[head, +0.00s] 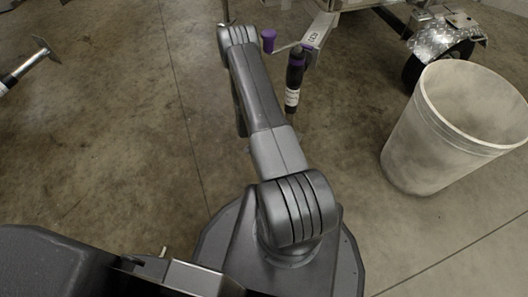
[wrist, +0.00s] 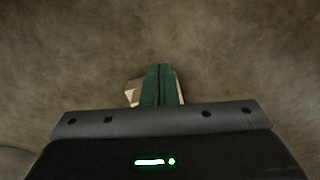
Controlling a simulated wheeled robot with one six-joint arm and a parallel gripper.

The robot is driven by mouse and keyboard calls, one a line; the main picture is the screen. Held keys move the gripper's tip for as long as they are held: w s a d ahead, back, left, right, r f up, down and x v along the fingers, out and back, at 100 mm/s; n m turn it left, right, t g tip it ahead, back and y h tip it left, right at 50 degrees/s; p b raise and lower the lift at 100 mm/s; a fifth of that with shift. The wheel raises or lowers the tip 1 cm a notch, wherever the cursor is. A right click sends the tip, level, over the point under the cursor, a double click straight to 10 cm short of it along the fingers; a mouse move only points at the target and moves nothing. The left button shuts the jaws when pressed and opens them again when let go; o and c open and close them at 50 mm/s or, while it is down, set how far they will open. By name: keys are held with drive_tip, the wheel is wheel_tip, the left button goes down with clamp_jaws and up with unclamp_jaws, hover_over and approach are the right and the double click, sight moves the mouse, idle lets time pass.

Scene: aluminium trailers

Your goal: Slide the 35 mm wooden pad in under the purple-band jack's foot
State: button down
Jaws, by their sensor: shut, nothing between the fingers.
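The purple-band jack (head: 294,75) is a dark post with a purple band near its top and white bands lower down. Its crank has a purple knob (head: 268,40). The jack is not in the wrist view.
A trailer's tongue (head: 320,28) and its wheel (head: 425,65) under a chequered fender are at the top right. A big pale bin (head: 450,130) stands on the right.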

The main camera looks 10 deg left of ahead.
wheel_tip(320, 180, down, 8)
drive_tip(key=b, duration=0.2)
drive_tip(key=shift+b, duration=0.3)
drive_tip(key=w, duration=0.1)
drive_tip(key=w+d, duration=0.1)
drive_tip(key=shift+w+d+r+b, duration=0.1)
drive_tip(key=shift+w+r+b, duration=0.2)
drive_tip(key=shift+r+b, duration=0.05)
drive_tip(key=shift+w+d+r, duration=0.1)
drive_tip(key=shift+w+d, duration=0.15)
drive_tip(key=shift+w, duration=0.3)
drive_tip(key=shift+a, duration=0.1)
